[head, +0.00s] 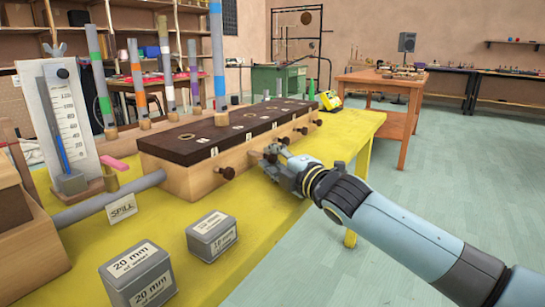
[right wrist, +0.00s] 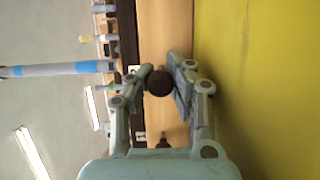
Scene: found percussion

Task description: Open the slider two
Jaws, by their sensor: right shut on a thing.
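A long wooden box (head: 185,180) with a dark brown top (head: 190,138) stands on the yellow table. Dark round slider knobs stick out of its front face. The nearest knob (head: 228,173) is free, at the box's near end. My right gripper (head: 274,158) is at the front face, shut around the second knob from the near end. In the right wrist view this dark knob (right wrist: 159,83) sits between the two fingers, and another knob (right wrist: 164,140) shows below it. In the head view the gripper partly hides the held knob. My left gripper is not in view.
Upright pipes with coloured bands, one a tall blue-banded pipe (head: 218,60), stand at the box. Two grey tins, the nearer (head: 138,275) and the farther (head: 211,236), and a SPILL card (head: 121,209) are on the yellow table (head: 262,222). The table in front of the box is mostly clear.

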